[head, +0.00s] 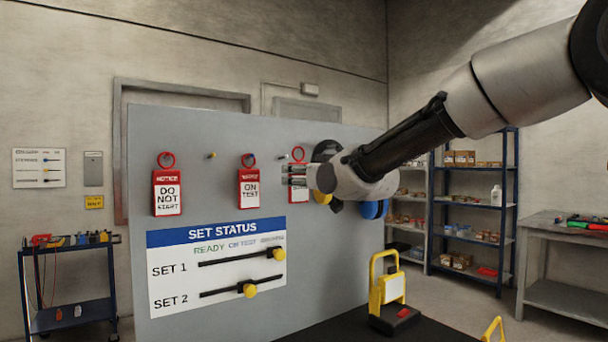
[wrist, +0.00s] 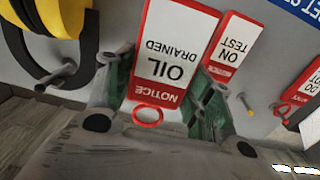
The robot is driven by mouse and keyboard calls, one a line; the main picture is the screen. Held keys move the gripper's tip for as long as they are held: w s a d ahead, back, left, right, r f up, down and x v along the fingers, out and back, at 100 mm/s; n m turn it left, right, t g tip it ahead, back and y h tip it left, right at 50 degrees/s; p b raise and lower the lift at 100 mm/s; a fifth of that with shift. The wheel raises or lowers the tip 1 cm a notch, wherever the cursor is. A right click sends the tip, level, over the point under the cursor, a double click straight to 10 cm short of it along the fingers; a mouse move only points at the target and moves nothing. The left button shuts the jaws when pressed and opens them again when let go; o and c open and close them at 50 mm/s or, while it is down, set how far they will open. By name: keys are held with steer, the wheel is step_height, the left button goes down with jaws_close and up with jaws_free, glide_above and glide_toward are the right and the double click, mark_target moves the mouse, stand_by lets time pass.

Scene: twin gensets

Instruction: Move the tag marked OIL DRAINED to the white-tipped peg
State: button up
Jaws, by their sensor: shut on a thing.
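The OIL DRAINED tag (wrist: 172,58) is red and white, with a red ring (wrist: 147,116) at its end. My gripper (wrist: 160,100) is shut on it, with a finger on each side near the ring. No peg shows through the ring. In the head view my gripper (head: 295,175) is close to the panel and covers most of this tag (head: 297,193). A small pale-tipped peg (head: 284,157) shows just left of the tag's ring. In the wrist view a grey peg (wrist: 62,75) stands left of the tag; I cannot tell its tip colour.
The ON TEST tag (head: 249,190) hangs close left of my gripper. A yellowish-tipped bare peg (head: 211,155) stands between it and the DO NOT START tag (head: 166,192). The SET STATUS board (head: 215,262) is below. A yellow-framed stand (head: 389,290) is in front.

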mark_target(278, 179)
steer(key=shift+f+x, duration=0.15)
steer(key=shift+x, duration=1.55)
steer(key=shift+f+x, duration=0.15)
steer(key=shift+x, duration=1.55)
steer(key=shift+w+a+f, duration=0.4)
steer(key=shift+w, duration=0.1)
steer(key=o, duration=1)
